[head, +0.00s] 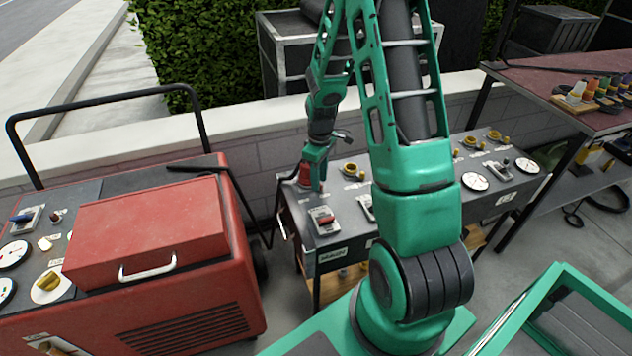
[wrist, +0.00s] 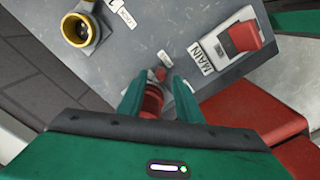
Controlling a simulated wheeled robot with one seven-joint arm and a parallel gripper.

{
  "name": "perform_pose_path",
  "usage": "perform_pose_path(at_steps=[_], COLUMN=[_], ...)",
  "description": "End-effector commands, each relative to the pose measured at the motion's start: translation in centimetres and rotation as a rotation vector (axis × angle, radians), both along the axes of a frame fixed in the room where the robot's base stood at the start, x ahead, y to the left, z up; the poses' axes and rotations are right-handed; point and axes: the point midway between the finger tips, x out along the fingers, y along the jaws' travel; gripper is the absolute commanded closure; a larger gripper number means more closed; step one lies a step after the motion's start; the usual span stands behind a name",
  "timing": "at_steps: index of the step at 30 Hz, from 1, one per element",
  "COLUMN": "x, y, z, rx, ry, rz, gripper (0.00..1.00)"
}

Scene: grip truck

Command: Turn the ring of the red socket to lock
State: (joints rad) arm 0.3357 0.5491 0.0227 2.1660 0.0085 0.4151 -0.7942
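The red socket (wrist: 152,101) shows between the two fingers of my gripper (wrist: 160,98) in the wrist view. It sits near the edge of the grey panel, and the gripper body hides its lower part. The fingers stand apart on either side of the red ring, with a narrow gap on the right; firm contact does not show. A small red tip (wrist: 160,74) shows just beyond the fingertips. In the head view my gripper (head: 314,172) points down at the panel's far left corner, with the red socket (head: 304,175) partly hidden beside it.
A yellow socket (wrist: 78,29) and a red MAIN switch (wrist: 243,37) share the panel. A red generator (head: 150,240) stands left of the panel cart (head: 345,245). A shelf table (head: 540,85) stands at the right. A low wall runs behind.

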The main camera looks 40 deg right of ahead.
Motion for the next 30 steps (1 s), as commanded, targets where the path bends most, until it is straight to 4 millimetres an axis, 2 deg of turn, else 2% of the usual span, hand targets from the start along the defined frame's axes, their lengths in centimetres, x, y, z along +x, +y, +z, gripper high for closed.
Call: perform_pose_path(at_steps=[4,13,17,20,21,30], x=[-0.04,-0.03,-0.02,-0.01,-0.06,0.01], y=[-0.02,-0.06,-0.08,-0.13,0.85,0.16], z=[-0.9,-1.03,-1.02,-1.01,-1.01,-0.99], rx=[0.0,0.0,-0.001,-0.001,-0.001,0.0], ry=[0.0,0.0,0.0,0.0,0.0,-0.002], rz=[-0.001,-0.001,-0.001,-0.002,-0.002,-0.054], gripper=[0.68,0.68,0.99,1.0,1.0,1.0])
